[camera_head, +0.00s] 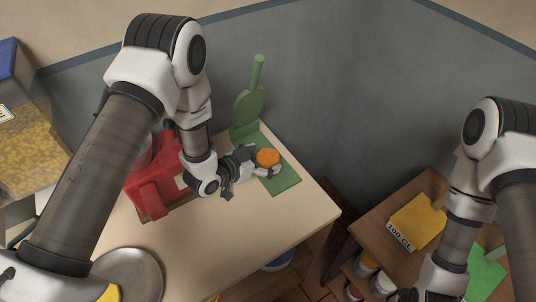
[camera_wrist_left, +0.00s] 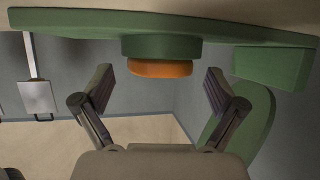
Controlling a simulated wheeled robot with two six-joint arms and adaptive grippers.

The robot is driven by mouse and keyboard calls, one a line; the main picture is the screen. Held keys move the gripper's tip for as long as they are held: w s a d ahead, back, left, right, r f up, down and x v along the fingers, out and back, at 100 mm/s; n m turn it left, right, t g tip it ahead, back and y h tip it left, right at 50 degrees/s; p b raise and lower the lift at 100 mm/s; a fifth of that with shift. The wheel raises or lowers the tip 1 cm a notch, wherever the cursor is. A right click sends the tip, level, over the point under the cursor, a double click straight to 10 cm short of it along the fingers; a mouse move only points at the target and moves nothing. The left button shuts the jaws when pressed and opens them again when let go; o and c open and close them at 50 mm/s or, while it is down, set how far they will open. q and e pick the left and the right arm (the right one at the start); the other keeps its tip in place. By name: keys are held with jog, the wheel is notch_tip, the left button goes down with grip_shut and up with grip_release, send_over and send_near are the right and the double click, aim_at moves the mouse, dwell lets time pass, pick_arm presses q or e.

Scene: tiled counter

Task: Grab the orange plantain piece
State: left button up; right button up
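The orange plantain piece (camera_head: 268,157) is a small round disc over the green board (camera_head: 284,183) on the pale counter. In the left wrist view the orange piece (camera_wrist_left: 160,68) sits against a round green base (camera_wrist_left: 160,46) on the board. My left gripper (camera_head: 252,178) is close beside it at board level. In the left wrist view my left gripper (camera_wrist_left: 158,76) has its fingers spread wide, with the orange piece between and just beyond the tips, touching neither. My right arm is at the lower right; its gripper is mostly cut off at the bottom edge.
A green paddle (camera_head: 250,103) stands upright behind the board, near the grey wall. A red appliance (camera_head: 153,190) stands left of my left gripper. A round metal pan (camera_head: 130,275) is at the front left. A yellow packet (camera_head: 418,220) lies on the brown side table.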

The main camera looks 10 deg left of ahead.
pick_arm(q)
jog(key=c, duration=1)
